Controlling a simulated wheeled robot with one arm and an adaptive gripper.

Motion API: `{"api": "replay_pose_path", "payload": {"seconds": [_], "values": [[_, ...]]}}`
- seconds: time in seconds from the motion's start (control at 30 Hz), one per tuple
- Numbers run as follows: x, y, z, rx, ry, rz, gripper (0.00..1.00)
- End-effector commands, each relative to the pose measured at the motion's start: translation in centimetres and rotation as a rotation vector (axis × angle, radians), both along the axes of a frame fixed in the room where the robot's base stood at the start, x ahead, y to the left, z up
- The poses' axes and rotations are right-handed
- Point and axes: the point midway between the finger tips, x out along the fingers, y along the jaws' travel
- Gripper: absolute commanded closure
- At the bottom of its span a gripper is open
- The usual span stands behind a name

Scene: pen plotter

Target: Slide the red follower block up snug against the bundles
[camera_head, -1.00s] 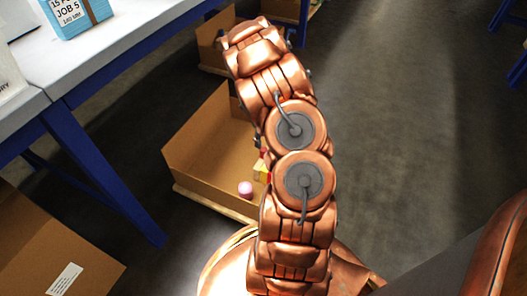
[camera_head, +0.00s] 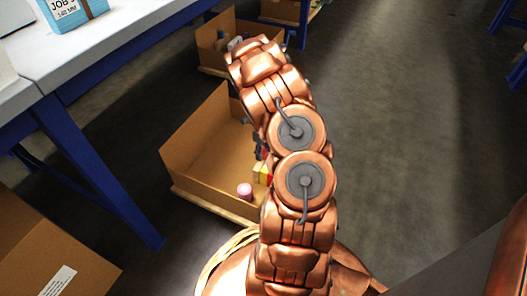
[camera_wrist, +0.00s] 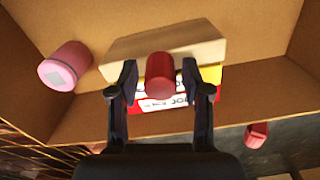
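A red cylinder (camera_wrist: 160,76) stands out from a pale wooden block (camera_wrist: 185,44) in the wrist view. It looks like a knob, but I cannot tell whether it belongs to the block. Below the block lie a yellow piece (camera_wrist: 211,74) and a red piece with a white "JOB" label (camera_wrist: 164,103), partly hidden by my fingers. My gripper (camera_wrist: 160,84) is open, one finger on each side of the red cylinder, with gaps visible.
A pink cylinder (camera_wrist: 66,67) stands left of the block; it also shows in the head view (camera_head: 244,191). A small red object (camera_wrist: 257,135) lies at the lower right. The box walls are close around. A white-topped table (camera_head: 110,55) stands at left.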

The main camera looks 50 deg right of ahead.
Motion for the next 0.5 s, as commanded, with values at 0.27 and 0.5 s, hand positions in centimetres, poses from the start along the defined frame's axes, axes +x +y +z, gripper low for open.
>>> {"api": "replay_pose_path", "payload": {"seconds": [0.27,0.5], "values": [[-0.01,0.01,-0.01,0.000,0.000,0.000,0.84],[0.00,0.02,-0.01,0.000,0.000,0.000,1.00]]}}
